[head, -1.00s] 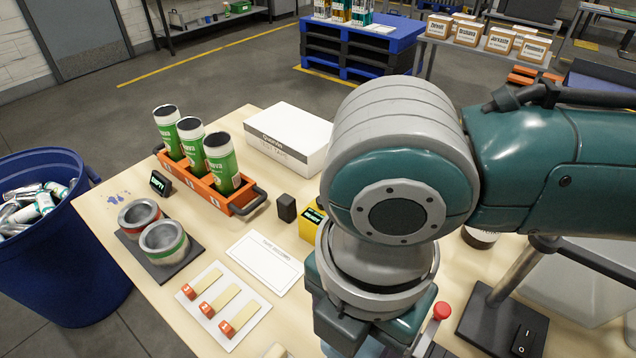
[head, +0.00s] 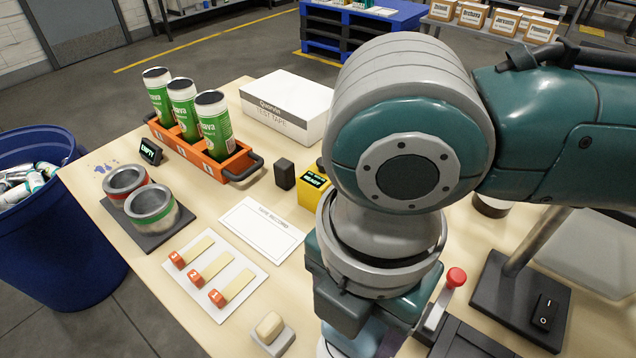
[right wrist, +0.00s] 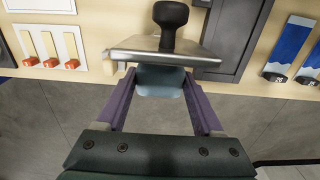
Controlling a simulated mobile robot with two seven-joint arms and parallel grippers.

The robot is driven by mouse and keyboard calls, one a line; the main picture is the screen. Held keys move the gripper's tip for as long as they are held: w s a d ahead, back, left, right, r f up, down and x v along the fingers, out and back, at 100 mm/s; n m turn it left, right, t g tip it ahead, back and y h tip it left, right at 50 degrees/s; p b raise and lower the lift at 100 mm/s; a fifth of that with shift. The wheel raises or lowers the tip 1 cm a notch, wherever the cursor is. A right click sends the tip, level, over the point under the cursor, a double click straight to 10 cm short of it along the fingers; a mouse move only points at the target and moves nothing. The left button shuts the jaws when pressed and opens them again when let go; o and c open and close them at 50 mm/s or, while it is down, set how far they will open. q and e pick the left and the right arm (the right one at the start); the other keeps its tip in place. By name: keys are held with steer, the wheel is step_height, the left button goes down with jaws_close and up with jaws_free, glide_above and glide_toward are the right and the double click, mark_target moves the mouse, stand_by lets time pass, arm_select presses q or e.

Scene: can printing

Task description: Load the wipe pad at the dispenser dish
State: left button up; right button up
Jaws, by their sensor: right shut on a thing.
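My right gripper (right wrist: 160,82) has its two purple fingers apart, closed on a smooth blue-grey thing (right wrist: 160,80) at the fingertips. A light blue part (head: 350,335) shows below my right wrist in the head view. A flat metal plate (right wrist: 150,45) with a black knob (right wrist: 171,16) is just beyond the fingertips; whether it touches the blue-grey thing I cannot tell. A tan block (head: 269,325) lies on a small pale rest (head: 278,342) at the table's front. I cannot tell for certain which of these are the wipe pad and the dispenser dish. My left gripper is out of view.
Strips with orange ends (head: 215,297) lie on a white card (head: 182,284). Two ringed cups (head: 152,207) stand on a dark mat. An orange rack (head: 215,170) holds green cans. A yellow device (head: 312,192) and a red-knobbed lever (head: 455,278) flank my right arm.

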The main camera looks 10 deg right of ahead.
steer(key=shift+f, duration=0.1)
stand_by(0.5)
steer(key=shift+f+b, duration=0.35)
steer(key=shift+f, duration=0.15)
stand_by(0.3)
steer(key=shift+f+b, duration=0.3)
steer(key=shift+f, duration=0.2)
stand_by(0.4)
stand_by(0.7)
steer(key=shift+r, duration=0.1)
steer(key=shift+r+p, duration=0.6)
steer(key=shift+p, duration=0.2)
step_height(320, 180, up, 6)
steer(key=p, duration=0.6)
steer(key=shift+f+p, duration=0.1)
steer(key=shift+p, duration=0.2)
steer(key=shift+f, duration=0.1)
